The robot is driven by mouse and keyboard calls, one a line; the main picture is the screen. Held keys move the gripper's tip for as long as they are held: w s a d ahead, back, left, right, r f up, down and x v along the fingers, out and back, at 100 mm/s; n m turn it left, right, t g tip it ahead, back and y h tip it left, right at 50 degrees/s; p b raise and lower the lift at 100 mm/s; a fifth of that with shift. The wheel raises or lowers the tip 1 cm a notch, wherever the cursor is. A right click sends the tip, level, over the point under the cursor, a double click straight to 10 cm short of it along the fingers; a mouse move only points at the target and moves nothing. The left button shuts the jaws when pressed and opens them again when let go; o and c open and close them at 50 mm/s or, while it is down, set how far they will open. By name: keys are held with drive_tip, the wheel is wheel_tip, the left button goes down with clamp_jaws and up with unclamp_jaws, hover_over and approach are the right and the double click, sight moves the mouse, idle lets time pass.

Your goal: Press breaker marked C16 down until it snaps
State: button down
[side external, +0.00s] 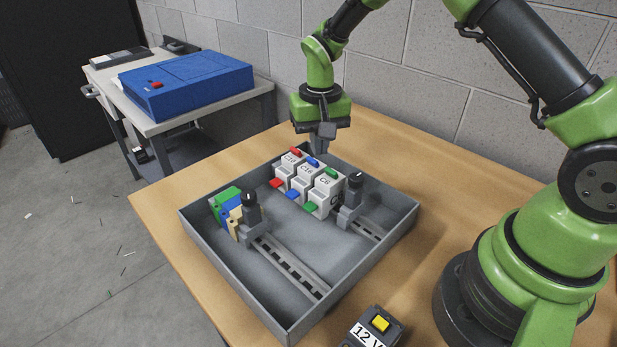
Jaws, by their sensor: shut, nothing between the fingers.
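Three white breakers stand side by side on a rail in the grey tray (205,235). The middle breaker (303,181), with blue parts, has a small label that seems to begin with C1; I cannot read it fully. The left breaker (283,172) has red parts and an unclear label. The right breaker (321,197) has green parts and a label that looks like C6. My gripper (320,150) is shut and empty, pointing down at the far side of the row, behind the middle and right breakers. I cannot tell whether its tips touch anything.
Green, blue and beige terminal blocks (228,208) and a dark-knobbed grey piece (252,215) sit at the tray's left. Another dark-knobbed piece (350,195) stands right of the breakers. A 12 V box (373,328) with a yellow button lies in front. A blue case (185,85) rests on a side table.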

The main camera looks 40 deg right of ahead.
wheel_tip(320, 180, up, 8)
idle(1.0)
drive_tip(key=s+a+r+t, duration=0.2)
drive_tip(key=s+r+t, duration=0.1)
drive_tip(key=s+r, duration=0.7)
drive_tip(key=s+a+r+n+t+y, duration=0.2)
drive_tip(key=s+r+t, duration=0.1)
drive_tip(key=s, duration=0.9)
drive_tip(key=shift+s+t, duration=0.3)
drive_tip(key=shift+t, duration=0.3)
